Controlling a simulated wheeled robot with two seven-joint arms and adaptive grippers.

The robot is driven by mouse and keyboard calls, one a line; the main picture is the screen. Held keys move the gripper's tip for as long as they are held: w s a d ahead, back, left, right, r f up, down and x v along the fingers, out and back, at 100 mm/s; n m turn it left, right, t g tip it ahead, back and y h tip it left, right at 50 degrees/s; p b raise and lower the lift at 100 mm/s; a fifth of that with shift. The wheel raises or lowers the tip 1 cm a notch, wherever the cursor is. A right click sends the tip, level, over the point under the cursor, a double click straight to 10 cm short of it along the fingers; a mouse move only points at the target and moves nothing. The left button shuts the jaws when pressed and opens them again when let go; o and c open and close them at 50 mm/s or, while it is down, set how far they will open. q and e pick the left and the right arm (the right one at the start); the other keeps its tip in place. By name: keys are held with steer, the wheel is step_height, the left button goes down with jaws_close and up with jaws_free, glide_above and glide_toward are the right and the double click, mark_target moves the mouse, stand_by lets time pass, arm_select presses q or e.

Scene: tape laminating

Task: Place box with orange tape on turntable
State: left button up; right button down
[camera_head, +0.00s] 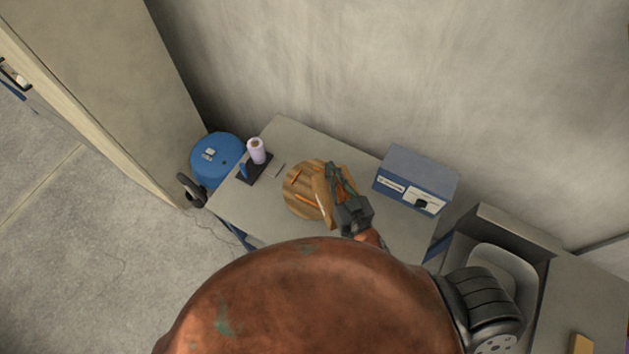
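The turntable (291,201) is a round, striped wooden-looking disc on the grey table. A brown box (322,208) is at the disc's right side, partly over it. Orange strips (307,200) show between the disc's middle and the box; I cannot tell which surface bears them. My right gripper (334,174) is over the box's right side, its dark fingers pointing to the back and hiding part of it. Whether the fingers are closed on the box, and whether the box rests on the disc, is too small to tell. My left gripper is not in view.
A blue device (410,170) stands at the table's back right. A pale roll (256,150) on a dark stand is at the left. A blue drum (217,157) is beyond the table's left edge. The table (237,208) is bare at its front left.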

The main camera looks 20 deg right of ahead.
steer(key=w+a+n+g+y, duration=0.3)
steer(key=w+a+n+y, duration=0.45)
steer(key=a, duration=0.85)
steer(key=w+a+f+g+y, duration=0.1)
steer(key=w+a+g+y, duration=0.15)
steer(key=w, duration=0.85)
steer(key=s+d+f, duration=0.2)
steer(key=d+f, duration=0.4)
steer(key=s+d+f+b, duration=0.1)
steer(key=s+d+f, duration=0.2)
steer(key=d+f, duration=0.3)
steer(key=shift+s+d+f+y, duration=0.25)
steer(key=shift+s+f+y, duration=0.05)
steer(key=shift+f, duration=0.1)
steer(key=c, duration=2.6)
jaws_free()
steer(key=shift+f+t, duration=0.1)
steer(key=shift+t, duration=0.15)
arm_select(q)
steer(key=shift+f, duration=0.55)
arm_select(e)
steer(key=o, duration=0.4)
steer(key=shift+o, duration=0.2)
